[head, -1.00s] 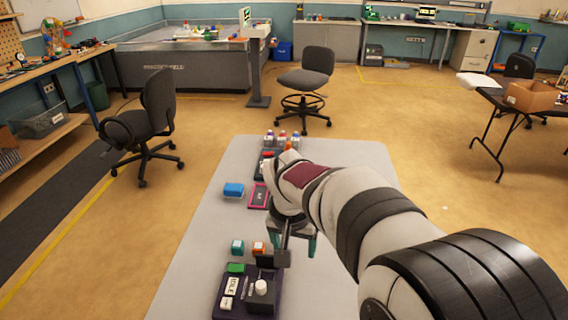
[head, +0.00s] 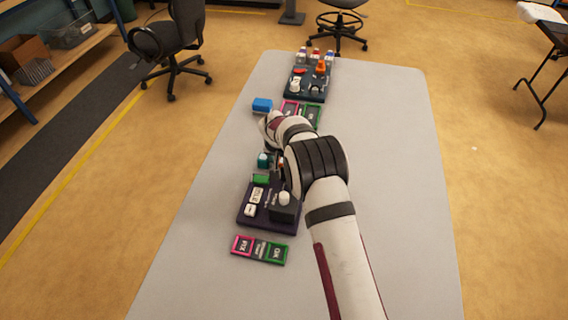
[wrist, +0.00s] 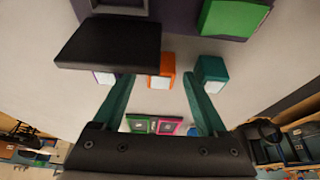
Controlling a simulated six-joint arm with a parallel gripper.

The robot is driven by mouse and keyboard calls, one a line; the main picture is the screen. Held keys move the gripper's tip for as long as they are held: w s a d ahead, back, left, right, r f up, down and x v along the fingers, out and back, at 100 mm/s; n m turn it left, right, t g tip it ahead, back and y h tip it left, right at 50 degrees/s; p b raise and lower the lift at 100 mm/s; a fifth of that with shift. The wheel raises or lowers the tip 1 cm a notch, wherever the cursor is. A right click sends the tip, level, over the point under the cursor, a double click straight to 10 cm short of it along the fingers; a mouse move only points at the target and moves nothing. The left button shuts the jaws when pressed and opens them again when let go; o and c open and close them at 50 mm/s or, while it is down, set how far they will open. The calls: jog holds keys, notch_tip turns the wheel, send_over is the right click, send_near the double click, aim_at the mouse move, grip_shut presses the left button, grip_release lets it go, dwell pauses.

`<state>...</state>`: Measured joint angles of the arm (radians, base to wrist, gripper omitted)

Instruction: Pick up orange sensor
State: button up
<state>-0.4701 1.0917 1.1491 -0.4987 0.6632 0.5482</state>
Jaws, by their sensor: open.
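The orange sensor, a small orange cube with a pale face, shows in the wrist view (wrist: 168,62) beyond and between the fingertips, partly covered by a dark plate. In the head view it is mostly hidden behind my arm. A similar teal cube (wrist: 210,72) stands beside it, to its right in the wrist view; it also shows in the head view (head: 263,160). My gripper (wrist: 161,82) has its two teal fingers apart and nothing between them. In the head view the fingers are hidden by my arm.
A dark purple board (head: 250,219) with a white-knobbed block (head: 285,210) and a green block (head: 261,180) lies near the sensors. A pink-and-green tray (head: 259,250) lies in front. A blue box (head: 262,105) and another loaded board (head: 318,92) are farther back. The table's right side is clear.

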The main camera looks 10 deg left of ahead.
jog(key=shift+w+f, duration=0.15)
jog(key=shift+f, duration=0.1)
grip_shut()
jog(key=shift+r, duration=0.15)
